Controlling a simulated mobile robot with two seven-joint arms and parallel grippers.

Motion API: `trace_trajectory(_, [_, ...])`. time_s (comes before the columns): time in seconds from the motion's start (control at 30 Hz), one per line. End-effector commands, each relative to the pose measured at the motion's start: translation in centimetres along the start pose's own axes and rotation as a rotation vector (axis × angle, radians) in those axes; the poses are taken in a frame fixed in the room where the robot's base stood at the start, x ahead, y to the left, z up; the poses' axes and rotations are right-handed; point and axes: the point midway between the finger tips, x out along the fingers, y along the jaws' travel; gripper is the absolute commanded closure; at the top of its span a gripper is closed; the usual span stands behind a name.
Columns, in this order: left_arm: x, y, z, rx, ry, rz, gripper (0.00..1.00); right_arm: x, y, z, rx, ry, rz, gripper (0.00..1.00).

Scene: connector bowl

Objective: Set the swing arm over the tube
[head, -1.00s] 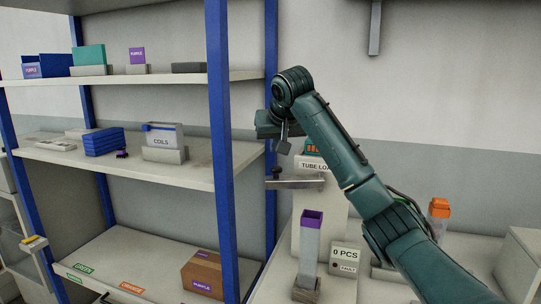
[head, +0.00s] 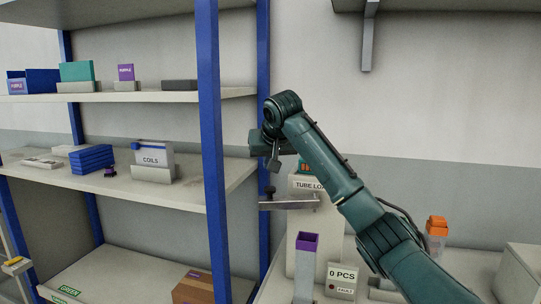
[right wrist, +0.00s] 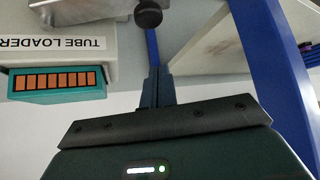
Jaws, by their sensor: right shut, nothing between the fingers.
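The swing arm (head: 295,203) is a grey metal bar on the tube loader (head: 303,235). It sticks out to the left, with a dark knob (head: 269,191) near its left end. The tube (head: 304,275) is a square grey column with a purple, open top, standing in front of the loader; the bar does not cover its mouth in the head view. My right gripper (head: 273,164) is shut and empty, a little above the knob. In the right wrist view its fingers (right wrist: 156,78) point toward the knob (right wrist: 148,14), with a gap between. My left gripper is not in view.
A shelf rack with a blue post (head: 211,150) stands close to the left of my right gripper. A "0 PCS" counter (head: 341,280) sits right of the tube. An orange-topped item (head: 437,228) stands behind my right forearm. A wall bracket (head: 369,40) hangs above.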

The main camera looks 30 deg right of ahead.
Motion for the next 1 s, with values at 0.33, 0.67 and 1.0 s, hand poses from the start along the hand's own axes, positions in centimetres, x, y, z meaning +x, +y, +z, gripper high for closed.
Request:
trace_trajectory(0.33, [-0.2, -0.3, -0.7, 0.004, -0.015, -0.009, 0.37, 5.8, 0.0, 0.1, 0.000, -0.002, 0.001, 1.00])
trace_trajectory(0.67, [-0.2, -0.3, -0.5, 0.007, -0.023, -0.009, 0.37, 4.0, 0.0, 2.6, -0.002, 0.001, 0.000, 1.00])
trace_trajectory(1.0, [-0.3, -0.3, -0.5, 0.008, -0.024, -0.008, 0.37, 3.5, 0.0, 3.4, 0.000, 0.000, -0.001, 1.00])
